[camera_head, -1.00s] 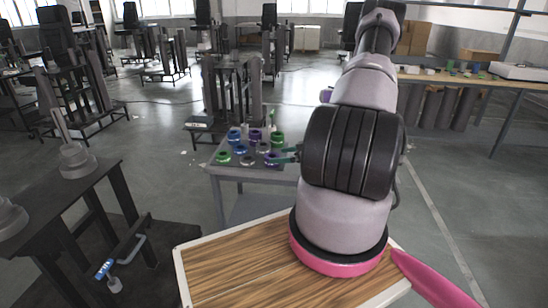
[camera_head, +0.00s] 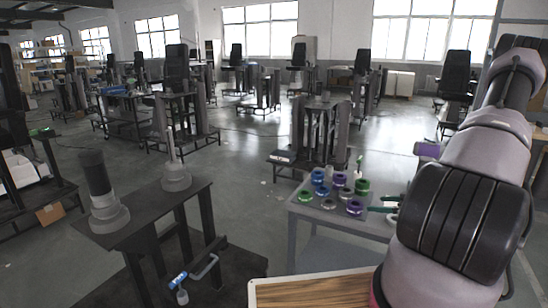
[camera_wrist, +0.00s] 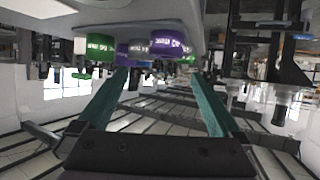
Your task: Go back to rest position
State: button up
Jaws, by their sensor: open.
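My arm fills the right side of the head view, with its wrist beyond the large black joint. That view is upside down. The gripper looks empty, and the ring-shaped parts on the table stand beside it. A purple part (camera_wrist: 166,44) and a green part (camera_wrist: 92,52) show near the fingertips in the wrist view.
The grey table (camera_head: 300,211) holds several blue, green, purple and grey parts. A dark stand (camera_head: 150,212) with two grey columns is at the left front. A wooden-topped surface (camera_head: 310,293) lies in front of me. Open grey floor separates several lift columns behind.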

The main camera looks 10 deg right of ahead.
jog(key=w+d+r+g+h, duration=0.1)
jog(key=w+d+r+h, duration=0.3)
jog(key=r, duration=0.3)
jog(key=a+r+m+g+h, duration=0.1)
jog(key=a+r+m+h, duration=0.15)
jog(key=r, duration=0.85)
jog(key=a+r+m+g+h, duration=0.1)
jog(key=a+r+m+h, duration=0.15)
jog(key=r, duration=0.75)
jog(key=s+a+r+m+y, duration=0.1)
jog(key=s+a+r+m, duration=0.1)
jog(key=s+a+r, duration=0.2)
jog(key=s+a+r+m+y, duration=0.2)
jog(key=s+a+r, duration=0.3)
jog(key=s+a, duration=0.4)
jog(key=s+a+r+m+g+y, duration=0.1)
jog(key=s+a+r, duration=0.3)
jog(key=s+a, duration=0.3)
jog(key=s, duration=0.3)
jog(key=shift+s+a+r+m, duration=0.2)
jog(key=shift+a+r+m, duration=0.1)
jog(key=shift+m, duration=0.1)
